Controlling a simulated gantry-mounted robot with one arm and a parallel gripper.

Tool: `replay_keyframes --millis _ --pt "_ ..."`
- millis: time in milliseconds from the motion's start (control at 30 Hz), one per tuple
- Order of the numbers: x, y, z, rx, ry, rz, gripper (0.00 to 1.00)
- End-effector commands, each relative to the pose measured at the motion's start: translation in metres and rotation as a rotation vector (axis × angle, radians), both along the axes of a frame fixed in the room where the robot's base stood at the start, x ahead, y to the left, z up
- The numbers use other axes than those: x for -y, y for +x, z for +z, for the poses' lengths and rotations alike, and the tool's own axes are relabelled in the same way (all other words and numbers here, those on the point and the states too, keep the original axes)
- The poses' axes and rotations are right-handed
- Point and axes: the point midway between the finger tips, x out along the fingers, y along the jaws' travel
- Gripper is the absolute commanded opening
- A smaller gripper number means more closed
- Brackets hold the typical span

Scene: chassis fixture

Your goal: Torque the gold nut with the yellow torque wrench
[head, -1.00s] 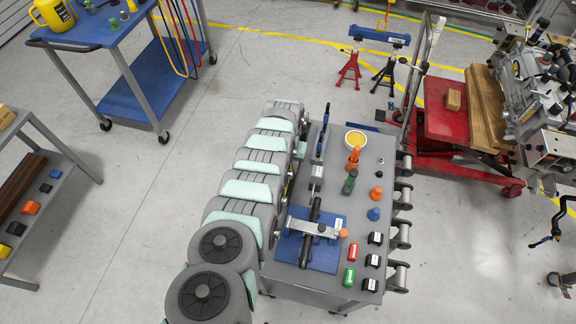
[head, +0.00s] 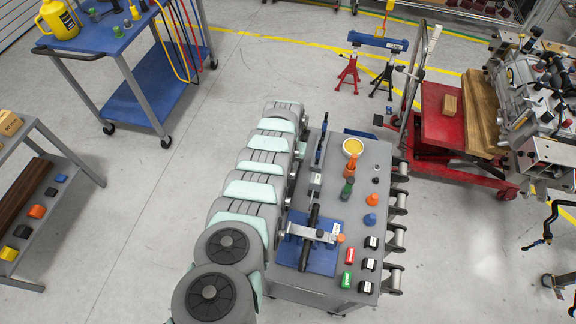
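My gripper does not show in this view. I cannot make out the gold nut or the yellow torque wrench among the small parts. A grey bench (head: 333,270) stands at the centre. On it, a blue plate (head: 323,262) carries a black bar (head: 308,238) and a metal cross piece (head: 315,235). A round pot (head: 353,146) with yellow contents stands near the bench's far end. Orange and green upright items (head: 348,183) stand just below it.
Grey rounded units with pale green pads (head: 254,188) line the bench's left side. Several rollers (head: 396,203) line its right side. A blue cart (head: 105,40) with a yellow jug (head: 56,18) stands upper left. A red lift (head: 440,115) stands right.

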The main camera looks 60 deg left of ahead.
Motion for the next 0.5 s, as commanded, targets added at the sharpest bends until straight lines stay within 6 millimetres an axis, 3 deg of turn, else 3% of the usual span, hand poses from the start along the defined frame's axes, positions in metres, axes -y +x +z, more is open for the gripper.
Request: replay_keyframes --millis 500 --pt "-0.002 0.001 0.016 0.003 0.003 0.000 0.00"
